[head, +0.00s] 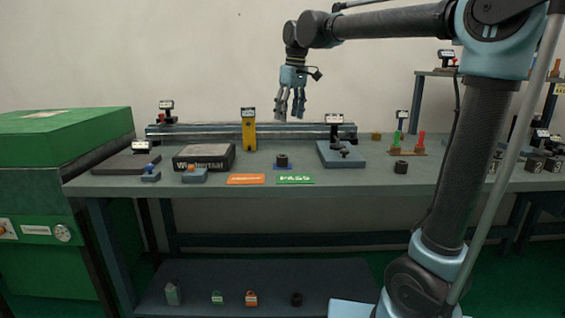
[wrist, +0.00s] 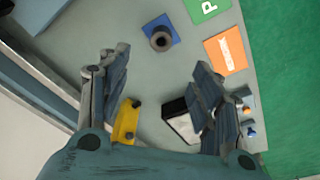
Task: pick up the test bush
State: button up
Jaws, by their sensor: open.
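A dark cylindrical bush (head: 282,161) stands upright on a small blue square pad (head: 276,167) on the bench, behind the green PASS card. In the wrist view the same bush (wrist: 161,40) shows a round hole in its top, on the blue pad (wrist: 172,26). A similar dark bush (head: 400,167) stands farther right on the bench; no readable label tells which is the test bush. My gripper (head: 291,115) is open and empty, fingers pointing down, well above the bench. In the wrist view the bush lies beyond the gap between my fingers (wrist: 162,62), apart from them.
The green PASS card (head: 295,179) and an orange card (head: 246,179) lie in front of the bush. A yellow upright (head: 249,134) and a long rail (head: 195,131) stand behind. A black box (head: 204,156) is left, a blue-grey plate with a fixture (head: 341,160) right.

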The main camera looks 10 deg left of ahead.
aim_at(282, 157)
jog(key=a+f, duration=0.1)
jog(key=f, duration=0.4)
jog(key=w+a+f, duration=0.1)
jog(key=f, duration=1.1)
jog(key=shift+w+a, duration=0.15)
jog(key=shift+a, duration=0.25)
jog(key=shift+c, duration=0.6)
grip_shut()
